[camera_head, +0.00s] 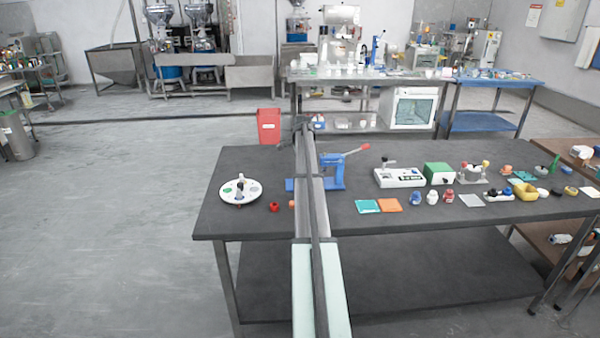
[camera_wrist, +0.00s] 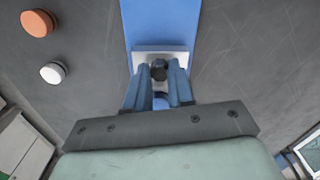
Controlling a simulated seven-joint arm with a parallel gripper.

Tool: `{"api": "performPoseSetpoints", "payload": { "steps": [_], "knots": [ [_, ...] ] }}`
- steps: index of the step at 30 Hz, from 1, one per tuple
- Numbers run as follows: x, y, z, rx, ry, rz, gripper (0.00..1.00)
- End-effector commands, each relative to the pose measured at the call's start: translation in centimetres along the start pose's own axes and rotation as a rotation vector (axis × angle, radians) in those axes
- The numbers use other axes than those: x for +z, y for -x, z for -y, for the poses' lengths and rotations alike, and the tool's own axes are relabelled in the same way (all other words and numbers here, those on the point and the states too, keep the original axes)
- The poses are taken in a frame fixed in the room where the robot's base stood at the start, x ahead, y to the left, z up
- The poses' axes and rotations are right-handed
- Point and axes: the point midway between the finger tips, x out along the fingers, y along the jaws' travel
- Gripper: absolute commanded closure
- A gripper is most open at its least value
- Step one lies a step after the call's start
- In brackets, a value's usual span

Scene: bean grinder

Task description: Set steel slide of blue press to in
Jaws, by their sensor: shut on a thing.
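The blue press (camera_head: 331,172) stands on the dark table, its lever with a red grip (camera_head: 363,148) reaching out to the upper right. Its blue base also runs up the middle of the wrist view (camera_wrist: 160,20). In the wrist view the pale steel slide (camera_wrist: 143,54) lies across the blue base and carries a dark round knob (camera_wrist: 159,67). My gripper (camera_wrist: 159,76) is shut on this knob, one finger on each side. In the head view my arm covers the left part of the press, and the fingers cannot be made out.
In the wrist view an orange disc (camera_wrist: 38,22) and a white disc (camera_wrist: 54,72) lie left of the base. In the head view a white round plate (camera_head: 240,196) is left, a red bin (camera_head: 269,126) behind, and teal (camera_head: 368,207) and orange squares (camera_head: 390,205) right.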

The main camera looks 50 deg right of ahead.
Motion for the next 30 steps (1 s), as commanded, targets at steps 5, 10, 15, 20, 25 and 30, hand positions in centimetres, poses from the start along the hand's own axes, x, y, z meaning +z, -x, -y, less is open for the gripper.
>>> {"api": "performPoseSetpoints", "payload": {
  "steps": [5,10,15,20,25,30],
  "knots": [
    [0.0,0.0,0.0,-0.001,0.001,-0.001,0.62],
    [0.0,0.0,0.0,0.000,0.001,0.000,0.52],
    [0.0,0.0,0.0,0.000,0.001,0.000,0.52],
    [0.0,0.9,0.1,-0.001,0.001,0.000,0.52],
    [0.0,3.5,0.1,-0.002,0.001,-0.001,0.52],
    [0.0,6.9,0.1,-0.002,0.001,-0.001,0.52]
  ]
}}
